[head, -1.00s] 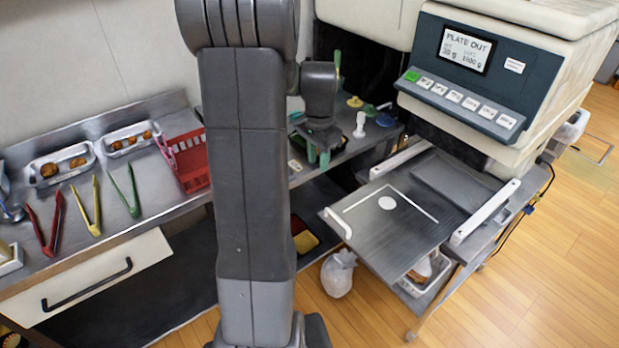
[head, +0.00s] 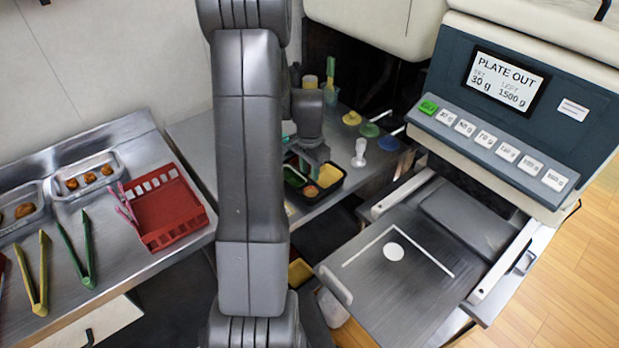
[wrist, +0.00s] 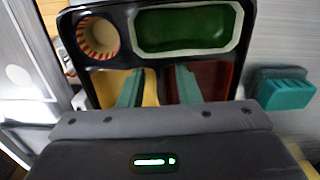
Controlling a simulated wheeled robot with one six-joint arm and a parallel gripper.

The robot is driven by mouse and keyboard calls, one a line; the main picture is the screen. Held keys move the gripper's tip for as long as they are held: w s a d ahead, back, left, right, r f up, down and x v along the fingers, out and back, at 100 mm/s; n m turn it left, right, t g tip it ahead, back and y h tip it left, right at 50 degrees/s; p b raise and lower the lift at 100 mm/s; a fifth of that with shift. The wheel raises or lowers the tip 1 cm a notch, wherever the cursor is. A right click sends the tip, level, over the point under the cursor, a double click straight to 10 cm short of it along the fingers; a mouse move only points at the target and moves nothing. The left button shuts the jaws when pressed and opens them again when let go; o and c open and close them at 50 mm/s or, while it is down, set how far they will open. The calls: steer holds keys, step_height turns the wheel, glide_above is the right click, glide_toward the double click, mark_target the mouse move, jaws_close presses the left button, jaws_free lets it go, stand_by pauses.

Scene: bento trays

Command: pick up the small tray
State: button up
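In the wrist view the tray (wrist: 119,48) fills the upper middle. My gripper (wrist: 158,88) has its two green fingers apart, one over the yellow compartment and one over the red. The divider between those compartments lies between the fingers. The tray's near edge is hidden by the gripper body. I cannot tell whether the fingers touch the tray.
A white stamp-like object (head: 360,153) stands right of the tray. A teal block (wrist: 283,90) lies right in the wrist view. The dispensing machine (head: 500,110) and its sliding plate (head: 400,295) are at right. A red basket (head: 170,212) and tongs lie left.

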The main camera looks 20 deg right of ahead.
jaws_close()
steer(key=shift+r, duration=0.15)
